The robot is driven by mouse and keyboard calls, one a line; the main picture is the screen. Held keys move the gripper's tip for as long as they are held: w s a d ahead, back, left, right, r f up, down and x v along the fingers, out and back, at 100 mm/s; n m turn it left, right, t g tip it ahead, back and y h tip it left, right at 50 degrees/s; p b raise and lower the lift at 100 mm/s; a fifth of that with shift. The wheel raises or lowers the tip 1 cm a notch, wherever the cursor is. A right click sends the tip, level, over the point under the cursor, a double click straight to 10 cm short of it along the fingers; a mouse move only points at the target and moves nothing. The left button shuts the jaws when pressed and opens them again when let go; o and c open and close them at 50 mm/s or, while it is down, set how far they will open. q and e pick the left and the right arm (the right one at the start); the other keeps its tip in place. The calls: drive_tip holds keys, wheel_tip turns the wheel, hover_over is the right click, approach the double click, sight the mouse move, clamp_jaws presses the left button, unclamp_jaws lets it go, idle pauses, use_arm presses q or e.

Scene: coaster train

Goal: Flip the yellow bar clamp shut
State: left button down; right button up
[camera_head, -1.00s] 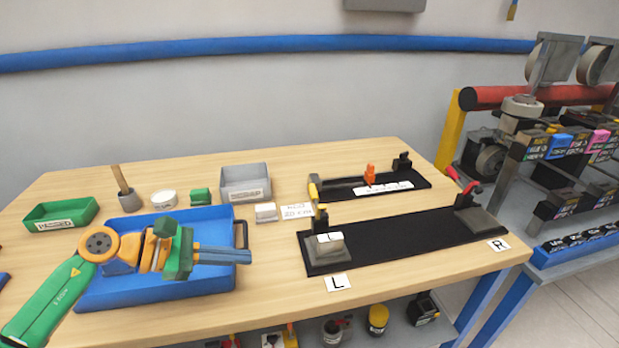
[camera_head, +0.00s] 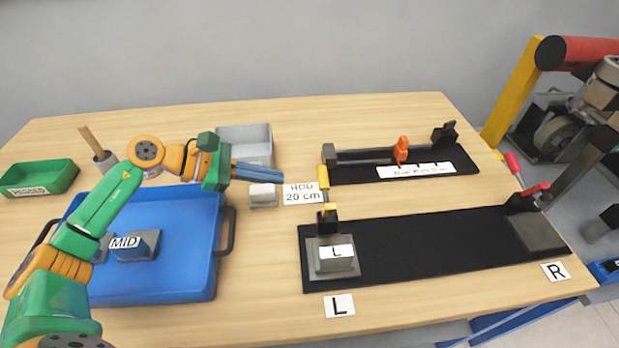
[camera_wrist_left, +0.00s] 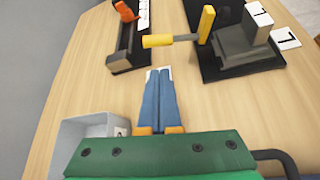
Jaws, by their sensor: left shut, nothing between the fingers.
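The yellow bar clamp (camera_head: 323,180) stands at the back of the block labelled L (camera_head: 335,255), at the left end of a long black base plate (camera_head: 430,240). Its yellow-tipped lever sticks up in the head view. My right gripper is not in view.
A blue tray (camera_head: 190,285) with a MID block (camera_head: 140,246) lies at left. A grey bin (camera_head: 245,133), a white block (camera_head: 263,194) and a ROD 20 cm card (camera_head: 302,194) sit near the gripper. A red-handled clamp (camera_head: 528,195) stands at the plate's right end.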

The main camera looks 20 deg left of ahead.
sight(326, 190)
use_arm(q)
drive_tip(key=p+x, duration=0.3)
drive_tip(key=x, duration=0.5)
drive_tip(key=shift+w+d, duration=0.25)
drive_tip(key=shift+w+d+f, duration=0.15)
drive_tip(key=shift+f, duration=0.05)
